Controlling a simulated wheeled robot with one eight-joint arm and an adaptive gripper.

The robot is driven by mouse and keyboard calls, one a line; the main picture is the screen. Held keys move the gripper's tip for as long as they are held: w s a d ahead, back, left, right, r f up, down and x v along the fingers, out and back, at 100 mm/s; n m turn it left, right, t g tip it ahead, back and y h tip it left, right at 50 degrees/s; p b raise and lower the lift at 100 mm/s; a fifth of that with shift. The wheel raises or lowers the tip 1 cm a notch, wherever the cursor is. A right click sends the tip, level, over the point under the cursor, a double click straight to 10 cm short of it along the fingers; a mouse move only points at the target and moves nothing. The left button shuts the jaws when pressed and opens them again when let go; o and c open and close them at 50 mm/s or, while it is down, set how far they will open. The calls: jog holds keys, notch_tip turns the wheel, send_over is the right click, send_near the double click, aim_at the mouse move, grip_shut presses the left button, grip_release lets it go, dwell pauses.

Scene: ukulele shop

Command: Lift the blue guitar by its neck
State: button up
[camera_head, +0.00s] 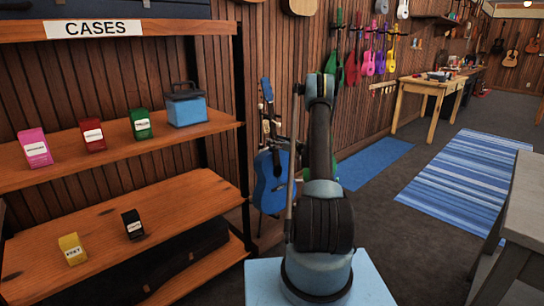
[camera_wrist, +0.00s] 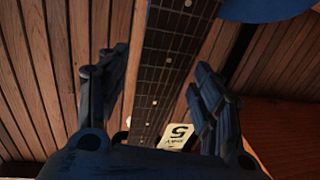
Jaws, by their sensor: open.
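In the wrist view the guitar's dark fretted neck (camera_wrist: 168,65) runs between the two fingers of my gripper (camera_wrist: 156,92), and a bit of the blue body (camera_wrist: 264,8) shows at the top right. The fingers are open, with visible gaps on both sides of the neck. Whether the neck lies fully between the fingertips in depth is hard to tell.
A small white tag (camera_wrist: 180,136) sits by the neck and right finger. The shelf unit (camera_head: 150,132) with small boxes stands close to the guitar's left. A grey table (camera_head: 526,205) is at the right. Carpet with blue striped rugs (camera_head: 465,180) is open behind my arm.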

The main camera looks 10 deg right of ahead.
aim_at(273, 129)
grip_shut()
jog(key=shift+r, duration=0.1)
dwell(0.4)
jog(key=shift+s+d+r, duration=0.1)
jog(key=shift+s+r, duration=0.1)
jog(key=shift+r, duration=0.4)
notch_tip(273, 129, up, 6)
jog(key=shift+f, duration=0.1)
jog(key=s+a+v, duration=0.2)
jog(key=v, duration=1.7)
jog(key=shift+s, duration=0.2)
